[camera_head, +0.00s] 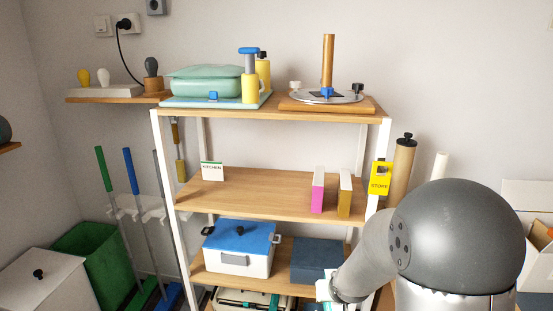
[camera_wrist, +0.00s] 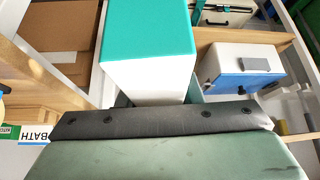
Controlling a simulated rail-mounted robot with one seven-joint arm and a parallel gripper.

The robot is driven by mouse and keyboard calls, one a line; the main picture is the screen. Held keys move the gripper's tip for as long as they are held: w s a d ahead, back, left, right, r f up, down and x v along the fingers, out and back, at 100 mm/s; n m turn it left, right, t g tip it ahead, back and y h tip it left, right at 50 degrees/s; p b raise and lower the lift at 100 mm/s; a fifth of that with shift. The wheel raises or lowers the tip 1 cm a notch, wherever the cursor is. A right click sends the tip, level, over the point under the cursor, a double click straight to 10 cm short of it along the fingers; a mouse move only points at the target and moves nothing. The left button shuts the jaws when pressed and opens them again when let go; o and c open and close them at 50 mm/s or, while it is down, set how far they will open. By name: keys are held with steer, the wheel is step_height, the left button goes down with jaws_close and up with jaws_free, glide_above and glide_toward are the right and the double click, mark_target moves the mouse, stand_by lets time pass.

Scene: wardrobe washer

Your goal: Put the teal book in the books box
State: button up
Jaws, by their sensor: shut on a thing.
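The teal book (camera_wrist: 146,32) fills the upper middle of the wrist view, with its teal cover on top and its white side facing my wrist. My gripper (camera_wrist: 158,101) is shut on the book; its fingers are mostly hidden behind the dark wrist edge. In the head view my arm covers the gripper, and only a small white and teal patch shows at the lower middle. No box with a readable books label shows, so I cannot tell which container is the books box.
A shelf unit (camera_head: 240,191) holds a pink book (camera_head: 318,190), a yellow book (camera_head: 344,194), a blue-lidded white box (camera_head: 240,262) and a dark blue box (camera_head: 314,262). A brown box (camera_wrist: 62,42) stands left of the book. The middle shelf has free room.

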mark_target(336, 305)
steer(key=r+p, duration=0.4)
steer(key=w+r+p, duration=0.1)
steer(key=r+p, duration=0.1)
steer(key=shift+p, duration=0.4)
steer(key=s+f, duration=0.1)
steer(key=f, duration=0.1)
steer(key=s+f, duration=0.3)
steer(key=f, duration=0.1)
steer(key=shift+s, duration=0.25)
steer(key=shift+r, duration=0.1)
steer(key=w+a+r+b, duration=0.4)
steer(key=w+a+b, duration=0.4)
steer(key=a+r+m+b, duration=0.1)
steer(key=a+r+b, duration=0.2)
steer(key=r, duration=0.3)
steer(key=a+r+h+b, duration=0.1)
steer(key=a+r+b, duration=0.3)
steer(key=r, duration=0.3)
steer(key=shift+s+a+m, duration=0.35)
steer(key=shift+s+m, duration=0.05)
steer(key=shift+s, duration=0.05)
